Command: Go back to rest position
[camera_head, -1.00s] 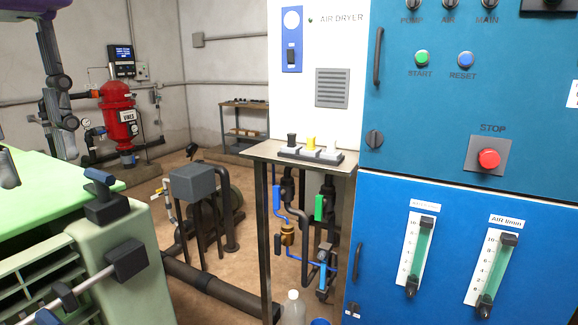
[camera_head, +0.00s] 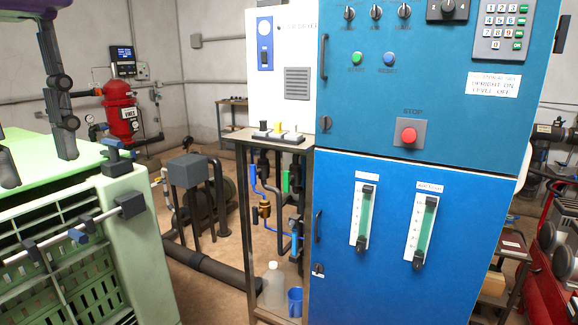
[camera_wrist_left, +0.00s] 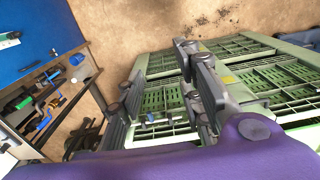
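My left gripper shows at the left edge of the head view, its dark fingers hanging above a green slatted crate (camera_head: 140,245). In the left wrist view, the left gripper (camera_wrist_left: 160,78) has its two dark fingers apart with nothing between them. The green crates (camera_wrist_left: 265,55) lie behind the fingers in that view; I cannot tell whether any finger touches them. My right gripper is in neither view.
A blue cabinet (camera_head: 340,290) with a red stop button (camera_head: 408,134) stands ahead. A metal stand (camera_head: 240,180) with switches, a clear bottle (camera_head: 274,285) and a blue cup (camera_head: 295,302) stand left of it. A dark pipe (camera_head: 215,272) runs along the floor between crate and stand.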

